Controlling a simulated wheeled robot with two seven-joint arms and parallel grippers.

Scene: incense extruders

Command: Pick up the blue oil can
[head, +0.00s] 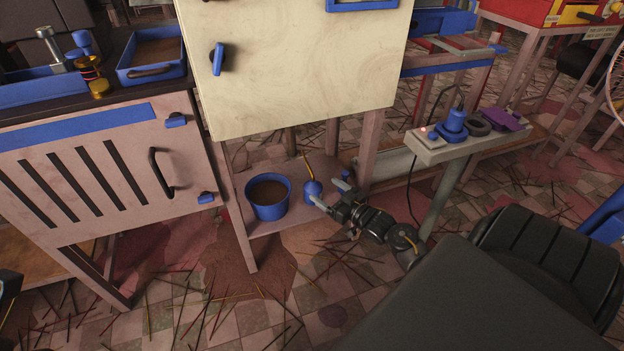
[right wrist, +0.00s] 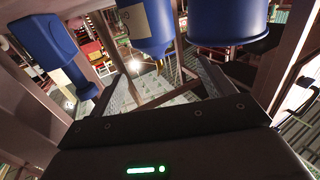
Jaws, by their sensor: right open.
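The blue oil can (head: 312,187) with a thin yellowish spout stands on the low shelf under the cream cabinet, just right of a blue bucket. In the right wrist view the blue oil can (right wrist: 147,32) shows at the top, ahead of and between the fingers, with a pale label on its side. My right gripper (head: 326,192) is open and empty, with its fingertips close to the can. One finger overlaps the can's lower part in the head view; I cannot tell whether they touch. In the right wrist view the gripper (right wrist: 162,82) has its fingers spread.
The blue bucket (head: 268,197), filled with brown material, stands close to the can's left. The cream cabinet (head: 300,70) hangs above the shelf, and a wooden leg (head: 368,155) rises behind the gripper. A small stand (head: 470,142) is at right. Thin sticks litter the floor.

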